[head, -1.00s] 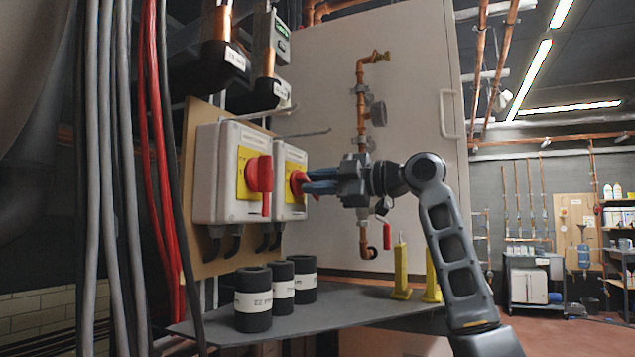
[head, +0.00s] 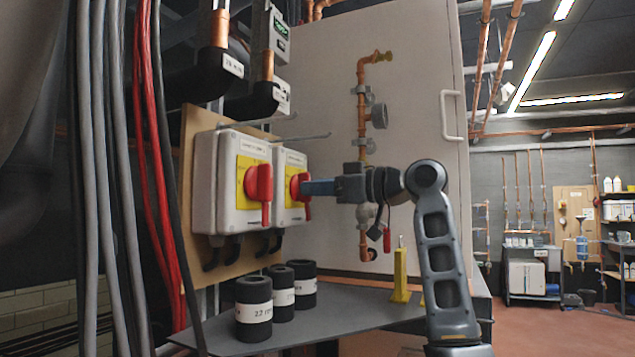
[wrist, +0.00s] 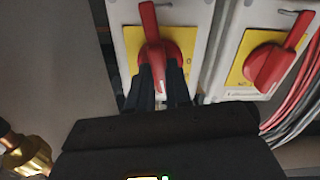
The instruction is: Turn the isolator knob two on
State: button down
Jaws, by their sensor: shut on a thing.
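Two grey-white isolator boxes with yellow plates are side by side on a wooden board. The left box's red knob (head: 259,187) has its handle pointing down in the head view and is untouched; it also shows at right in the wrist view (wrist: 268,66). The right box's red knob (head: 298,187) is partly hidden by my gripper (head: 308,187). In the wrist view, my gripper (wrist: 158,82) is shut on this red knob (wrist: 150,28), a finger on each side, with the handle running upward in the picture. The lettering on the plates is too small to read.
Several black insulation pieces (head: 254,308) stand on the grey shelf (head: 330,312) below. A yellow post (head: 400,272) stands at its right. Copper pipework with a gauge (head: 378,116) runs behind my gripper. Red and grey cables (head: 160,180) hang at left.

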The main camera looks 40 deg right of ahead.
jog(key=shift+f+m+p, duration=0.1)
jog(key=shift+m+p, duration=0.35)
jog(key=shift+m, duration=0.65)
jog(key=c, duration=1)
grip_release()
jog(key=shift+c, duration=0.2)
jog(key=b+v, duration=0.2)
jog(key=v, duration=0.5)
jog(key=shift+s+d, duration=0.15)
jog(key=shift+s, duration=0.2)
jog(key=shift+s, duration=0.1)
